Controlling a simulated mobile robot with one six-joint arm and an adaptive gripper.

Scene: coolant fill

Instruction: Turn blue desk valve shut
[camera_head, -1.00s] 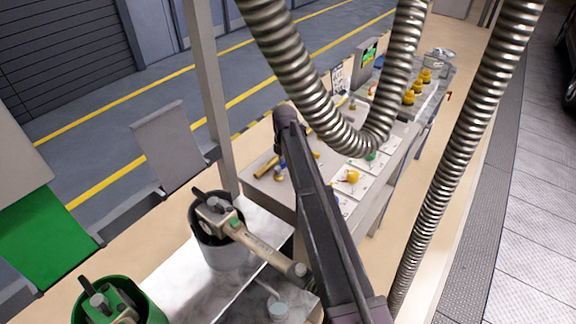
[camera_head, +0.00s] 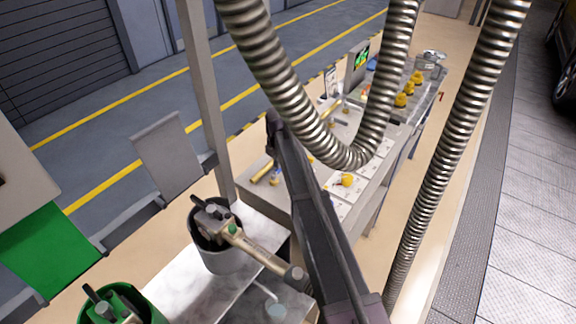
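The desk (camera_head: 248,192) stands in the middle, with pale plates on its top. A yellow valve (camera_head: 347,180) sits on one plate, right of the dark arm. A small bluish part (camera_head: 275,181) shows near a yellow bar, left of the arm; I cannot tell whether it is the blue valve. No blue valve handle is clearly visible, and the arm and hose cover part of the desk. The long dark link (camera_head: 312,215) crossing the desk looks like my arm. I cannot make out my gripper's fingers.
Ribbed metal hoses (camera_head: 462,130) hang across the foreground. A grey bucket (camera_head: 222,256) holding a tool and a green bucket (camera_head: 150,308) stand lower left. Several yellow fittings (camera_head: 417,77) line the far bench.

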